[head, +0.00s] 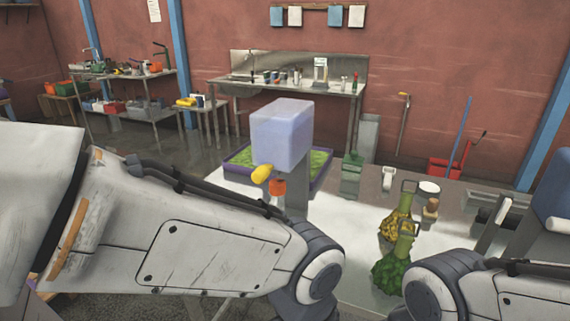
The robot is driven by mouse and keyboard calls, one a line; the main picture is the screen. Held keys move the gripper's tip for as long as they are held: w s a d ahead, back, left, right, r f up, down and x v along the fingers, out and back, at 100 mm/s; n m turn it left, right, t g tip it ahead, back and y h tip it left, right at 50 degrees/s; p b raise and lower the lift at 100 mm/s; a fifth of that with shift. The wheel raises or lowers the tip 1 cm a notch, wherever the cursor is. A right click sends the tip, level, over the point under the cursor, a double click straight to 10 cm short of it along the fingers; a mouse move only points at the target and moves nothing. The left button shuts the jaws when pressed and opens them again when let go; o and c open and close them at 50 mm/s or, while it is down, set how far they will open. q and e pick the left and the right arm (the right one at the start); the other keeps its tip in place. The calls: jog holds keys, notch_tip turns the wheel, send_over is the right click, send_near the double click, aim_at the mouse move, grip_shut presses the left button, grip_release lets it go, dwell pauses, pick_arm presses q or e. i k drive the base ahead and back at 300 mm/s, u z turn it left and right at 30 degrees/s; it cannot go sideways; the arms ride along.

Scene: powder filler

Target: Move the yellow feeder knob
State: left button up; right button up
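The yellow feeder knob (262,174) sticks out from the lower left of the powder filler (281,133), a pale blue-lilac box on a grey column. An orange part (278,187) sits just below and right of the knob. My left arm crosses the lower left of the head view, below the knob, and bends down out of the picture. My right arm comes in at the lower right. Neither gripper shows, so I cannot see whether either touches anything.
A purple-rimmed tray (321,182) with green contents lies behind the filler. On the pale table to the right stand a yellow net-like bag (389,228), a green one (388,275), and a dark green container (351,175). My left arm hides the table's left part.

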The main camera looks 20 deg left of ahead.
aim_at(261, 173)
jog(key=k, duration=0.5)
jog(key=u, duration=1.4)
jog(key=i, duration=0.35)
jog(key=z, duration=1)
